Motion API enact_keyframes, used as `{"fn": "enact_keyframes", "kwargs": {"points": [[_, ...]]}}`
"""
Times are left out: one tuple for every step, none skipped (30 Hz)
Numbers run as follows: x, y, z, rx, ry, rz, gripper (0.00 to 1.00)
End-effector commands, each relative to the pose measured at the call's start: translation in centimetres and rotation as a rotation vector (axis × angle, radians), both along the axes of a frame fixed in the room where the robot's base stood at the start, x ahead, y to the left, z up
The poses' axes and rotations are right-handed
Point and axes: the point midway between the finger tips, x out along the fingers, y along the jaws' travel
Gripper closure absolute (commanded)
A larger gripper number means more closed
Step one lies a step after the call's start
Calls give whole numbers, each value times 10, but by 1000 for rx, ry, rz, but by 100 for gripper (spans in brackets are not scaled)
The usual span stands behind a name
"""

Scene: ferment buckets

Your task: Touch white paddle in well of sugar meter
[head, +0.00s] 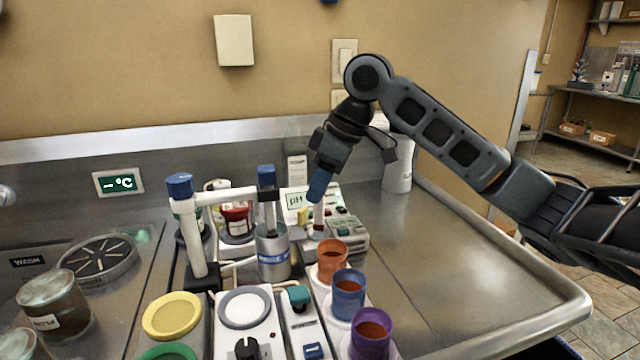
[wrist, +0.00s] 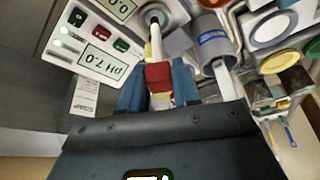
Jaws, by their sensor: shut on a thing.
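My gripper (wrist: 158,85) is shut on a white paddle (wrist: 156,42), with its blue fingers on either side of the paddle's red grip (wrist: 158,75). In the head view my gripper (head: 319,186) points down and the white shaft (head: 318,217) shows below it. The sugar meter (wrist: 122,6), a white unit with a 0.0 display, lies beyond the fingers in the wrist view. The shaft's far end is at its round dark well (wrist: 153,17). I cannot tell whether the tip touches the well's bottom.
A pH meter (wrist: 104,60) reading 7.0 is close beside. A grey metal cylinder (head: 273,252) stands left of the gripper. Orange (head: 332,252), blue (head: 348,298) and purple (head: 370,340) cups stand in front. The counter (head: 450,270) at right is clear.

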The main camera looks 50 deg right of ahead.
Motion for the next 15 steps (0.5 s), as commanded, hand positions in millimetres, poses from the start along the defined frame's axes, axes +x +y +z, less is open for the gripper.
{"fn": "enact_keyframes", "kwargs": {"points": [[0,0,-1,0,0,0,100],[0,0,-1,0,0,0,100],[0,0,-1,0,0,0,100],[0,0,-2,0,0,0,100],[0,0,-2,0,0,0,100],[0,0,-3,0,0,0,100],[0,0,-3,0,0,0,100],[0,0,-3,0,0,0,100],[0,0,-4,0,0,0,100],[0,0,-4,0,0,0,100],[0,0,-4,0,0,0,100],[0,0,-5,0,0,0,100],[0,0,-5,0,0,0,100],[0,0,-5,0,0,0,100],[0,0,-6,0,0,0,100]]}}
